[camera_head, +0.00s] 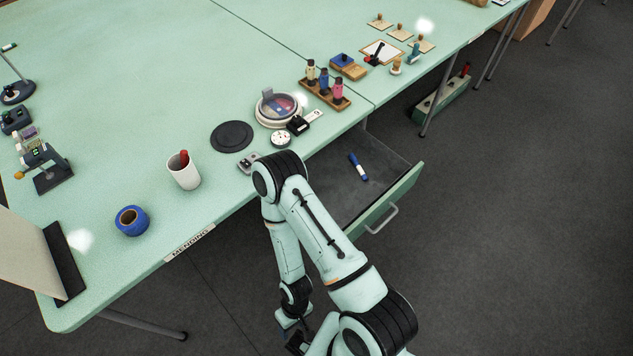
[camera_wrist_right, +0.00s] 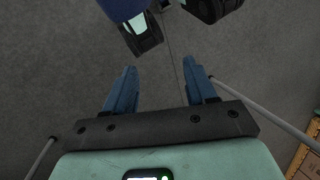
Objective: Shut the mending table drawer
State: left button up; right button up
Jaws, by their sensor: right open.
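The mending table drawer (camera_head: 392,190) is pulled out from the front edge of the mending table (camera_head: 110,270). Its grey inside shows, and its pale green front carries a metal handle (camera_head: 381,219). A blue marker (camera_head: 358,167) lies in it. My right arm covers the drawer's left part. My right gripper hangs low at the bottom of the head view, left of the drawer, partly hidden. In the right wrist view my right gripper (camera_wrist_right: 160,68) is open, with only floor between its blue fingers. My left gripper is not seen.
On the tabletop near the drawer stand a white cup (camera_head: 184,172), a blue tape roll (camera_head: 132,220), a black disc (camera_head: 232,136), a round tin (camera_head: 278,108) and a rack of bottles (camera_head: 325,92). Open grey floor (camera_head: 520,220) lies right of the drawer.

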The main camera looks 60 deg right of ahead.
aim_at(355, 204)
jog(key=z, duration=2.7)
